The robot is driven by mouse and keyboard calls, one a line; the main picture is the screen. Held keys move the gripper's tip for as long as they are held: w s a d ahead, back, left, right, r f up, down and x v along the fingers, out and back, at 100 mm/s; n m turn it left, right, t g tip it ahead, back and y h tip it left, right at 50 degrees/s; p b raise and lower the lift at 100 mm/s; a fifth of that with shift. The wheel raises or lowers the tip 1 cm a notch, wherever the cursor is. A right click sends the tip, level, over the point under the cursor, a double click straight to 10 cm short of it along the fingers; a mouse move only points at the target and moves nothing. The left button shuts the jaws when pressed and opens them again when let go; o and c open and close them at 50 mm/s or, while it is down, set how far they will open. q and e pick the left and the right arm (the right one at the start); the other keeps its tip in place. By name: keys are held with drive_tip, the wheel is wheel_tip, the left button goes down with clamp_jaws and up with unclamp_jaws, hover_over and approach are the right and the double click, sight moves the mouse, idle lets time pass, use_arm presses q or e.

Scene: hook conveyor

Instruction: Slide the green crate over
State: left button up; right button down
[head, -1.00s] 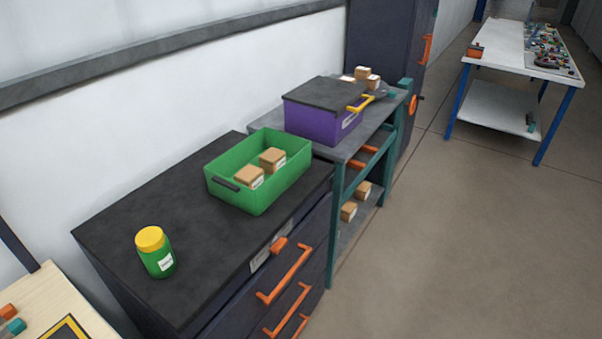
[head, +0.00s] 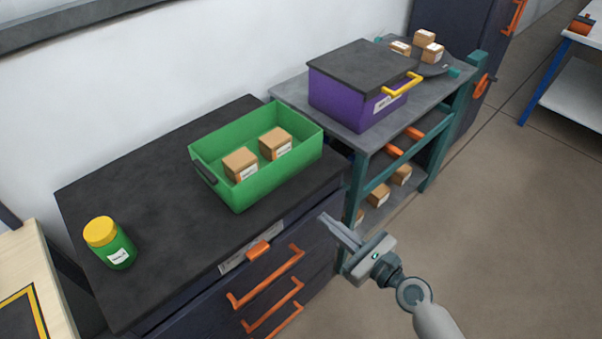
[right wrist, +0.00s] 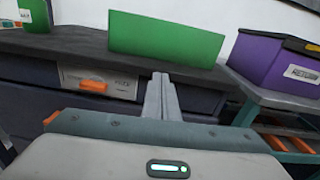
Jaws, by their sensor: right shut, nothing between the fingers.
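The green crate (head: 268,179) sits on the black top of the drawer cabinet (head: 160,215), near its right end. It holds two small cardboard boxes and has a dark handle on its left end. My right gripper (head: 324,219) is shut and empty, in front of the cabinet and apart from the crate. In the right wrist view the closed fingers (right wrist: 160,80) point towards the long side of the green crate (right wrist: 165,38), with a gap between. My left gripper is not in view.
A green jar with a yellow lid (head: 108,243) stands at the cabinet's left. A purple box with a dark lid (head: 350,92) stands on the grey shelf unit to the right. Orange drawer handles (head: 266,277) stick out in front. The cabinet top between jar and crate is clear.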

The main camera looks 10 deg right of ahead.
drive_tip(key=r, duration=0.2)
drive_tip(key=p, duration=0.3)
approach(280, 178)
drive_tip(key=x, duration=0.5)
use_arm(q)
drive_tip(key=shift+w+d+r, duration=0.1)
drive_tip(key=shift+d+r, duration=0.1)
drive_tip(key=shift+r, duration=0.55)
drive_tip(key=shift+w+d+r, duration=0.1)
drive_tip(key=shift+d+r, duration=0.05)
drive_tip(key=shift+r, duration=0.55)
use_arm(e)
drive_tip(key=shift+x, duration=0.75)
drive_tip(key=shift+x, duration=1.95)
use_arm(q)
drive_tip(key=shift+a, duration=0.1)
use_arm(e)
drive_tip(key=shift+s+d, duration=0.1)
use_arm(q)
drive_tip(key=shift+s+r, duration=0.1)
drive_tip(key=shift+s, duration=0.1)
use_arm(e)
drive_tip(key=shift+s, duration=0.15)
